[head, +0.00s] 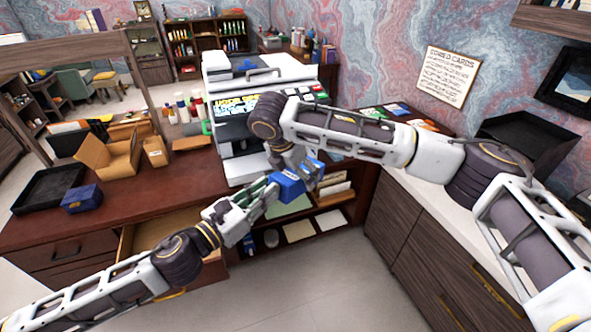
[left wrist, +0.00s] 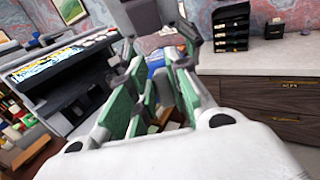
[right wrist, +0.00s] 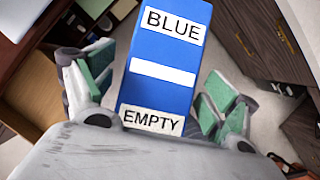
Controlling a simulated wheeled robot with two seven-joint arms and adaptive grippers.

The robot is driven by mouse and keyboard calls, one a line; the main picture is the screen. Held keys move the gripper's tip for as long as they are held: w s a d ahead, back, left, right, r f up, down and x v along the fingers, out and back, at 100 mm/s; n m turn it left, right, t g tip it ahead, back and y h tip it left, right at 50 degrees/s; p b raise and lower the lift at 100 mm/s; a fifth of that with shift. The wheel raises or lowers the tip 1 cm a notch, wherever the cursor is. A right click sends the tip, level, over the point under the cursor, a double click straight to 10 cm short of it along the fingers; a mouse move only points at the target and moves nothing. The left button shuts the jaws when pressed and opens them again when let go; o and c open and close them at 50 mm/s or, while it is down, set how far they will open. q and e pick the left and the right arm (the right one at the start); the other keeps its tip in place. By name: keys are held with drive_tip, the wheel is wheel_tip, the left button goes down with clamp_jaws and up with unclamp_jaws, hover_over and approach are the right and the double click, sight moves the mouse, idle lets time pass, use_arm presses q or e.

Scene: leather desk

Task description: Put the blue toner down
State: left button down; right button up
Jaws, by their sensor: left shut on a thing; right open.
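The blue toner is a blue box with white labels reading BLUE and EMPTY, seen close up in the right wrist view (right wrist: 165,52). In the head view blue surfaces (head: 291,190) show between my two grippers. My left gripper (head: 268,198) is shut on the toner, above the floor in front of the shelves. In the left wrist view, a little blue (left wrist: 156,62) shows beyond its green-padded fingers. My right gripper (right wrist: 155,95) is open, with its fingers on either side of the box. Its hand partly covers the toner in the head view.
A printer (head: 262,75) stands on the counter behind my grippers. The brown desk (head: 150,192) at left holds a dark blue box (head: 82,198), a black tray (head: 48,188) and open cardboard boxes (head: 108,155). A desk drawer (head: 170,228) is open. Shelves (head: 335,200) lie below the printer.

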drive_tip(key=shift+c, duration=0.4)
drive_tip(key=c, duration=1.2)
use_arm(q)
drive_tip(key=c, duration=1.3)
unclamp_jaws()
use_arm(e)
drive_tip(key=shift+c, duration=0.4)
use_arm(q)
drive_tip(key=shift+o, duration=0.2)
drive_tip(key=shift+r, duration=0.15)
wheel_tip(320, 180, up, 10)
drive_tip(key=shift+f, duration=0.2)
drive_tip(key=shift+w, duration=0.1)
